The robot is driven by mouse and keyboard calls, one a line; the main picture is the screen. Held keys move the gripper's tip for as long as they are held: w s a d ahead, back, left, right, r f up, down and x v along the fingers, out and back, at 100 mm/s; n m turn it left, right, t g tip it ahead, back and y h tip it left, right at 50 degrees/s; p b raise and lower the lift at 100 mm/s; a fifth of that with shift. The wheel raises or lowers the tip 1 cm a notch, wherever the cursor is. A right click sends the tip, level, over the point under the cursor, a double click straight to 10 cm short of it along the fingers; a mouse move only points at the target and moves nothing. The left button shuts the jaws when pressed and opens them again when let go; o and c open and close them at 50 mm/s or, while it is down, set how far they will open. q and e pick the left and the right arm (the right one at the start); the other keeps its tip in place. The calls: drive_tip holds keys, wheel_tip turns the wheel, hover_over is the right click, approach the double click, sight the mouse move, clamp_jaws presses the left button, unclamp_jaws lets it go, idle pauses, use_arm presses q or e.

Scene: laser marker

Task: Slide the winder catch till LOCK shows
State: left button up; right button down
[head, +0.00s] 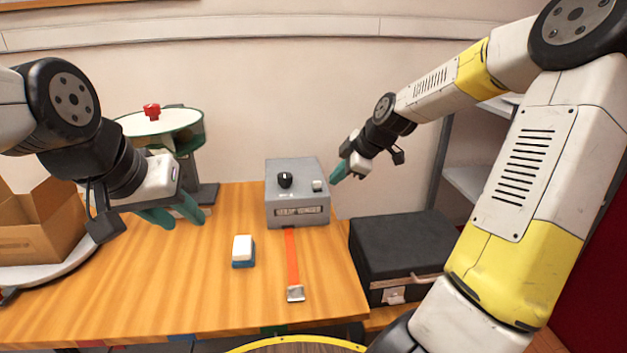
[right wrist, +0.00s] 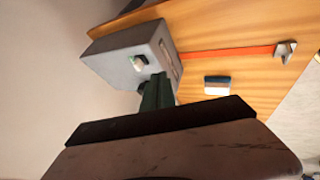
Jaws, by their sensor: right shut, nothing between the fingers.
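A grey box (head: 297,180) stands at the back of the table, with an orange strap (head: 291,255) running from its front to a metal end piece (head: 295,293). Its top carries a black knob (head: 285,180) and a small white piece (head: 317,185) at the right. A front plate (head: 298,211) bears lettering too small to read. My right gripper (head: 338,173) is shut and empty just right of the box. In the right wrist view its fingers (right wrist: 157,93) overlap the box (right wrist: 112,58); contact cannot be told. My left gripper (head: 175,213) is open and empty over the table's left part.
A white-and-blue block (head: 243,250) lies left of the strap. A black case (head: 400,250) sits at the right. A green round-topped stand (head: 165,125) with a red knob is behind my left arm. A cardboard box (head: 40,225) is at far left. The table's centre-left is clear.

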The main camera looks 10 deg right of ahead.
sight(315, 190)
drive_tip(key=w+a+f, duration=0.1)
drive_tip(key=w+f, duration=0.1)
drive_tip(key=w+a+f, duration=0.1)
drive_tip(key=w+f, duration=0.1)
drive_tip(key=w+a+f, duration=0.1)
drive_tip(key=w+f, duration=0.1)
drive_tip(key=shift+w, duration=0.4)
drive_tip(key=shift+w+d, duration=0.1)
drive_tip(key=shift+w, duration=0.3)
drive_tip(key=w, duration=0.4)
drive_tip(key=shift+r, duration=0.1)
